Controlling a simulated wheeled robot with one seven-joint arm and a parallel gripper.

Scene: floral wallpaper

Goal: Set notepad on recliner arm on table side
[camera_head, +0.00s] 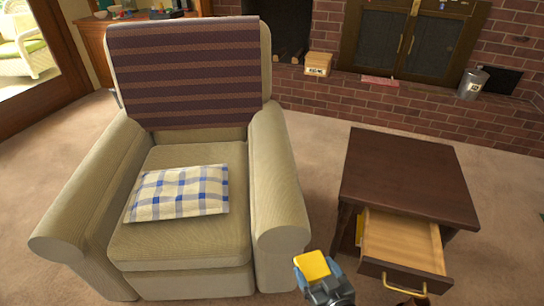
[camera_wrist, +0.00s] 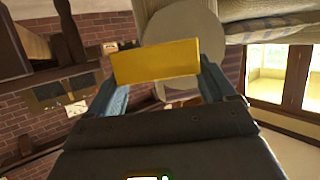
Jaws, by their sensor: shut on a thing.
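A yellow notepad (camera_head: 312,265) is held between the fingers of my gripper (camera_head: 318,272), low in the head view and just in front of the recliner's right arm. In the wrist view the notepad (camera_wrist: 156,62) spans the two blue fingers of my gripper (camera_wrist: 155,80). The recliner (camera_head: 190,245) is beige, and its right arm (camera_head: 276,185), the one facing the table, is bare on top. The dark wooden side table (camera_head: 410,178) stands to the right of the recliner. The wrist view shows the rounded front of a recliner arm (camera_wrist: 185,30) behind the notepad.
The table's drawer (camera_head: 400,240) is pulled open and looks empty. A yellow thing (camera_head: 359,230) shows below the table top. A checked pillow (camera_head: 180,192) lies on the seat, and a striped blanket (camera_head: 190,70) covers the backrest. Carpet separates recliner and table.

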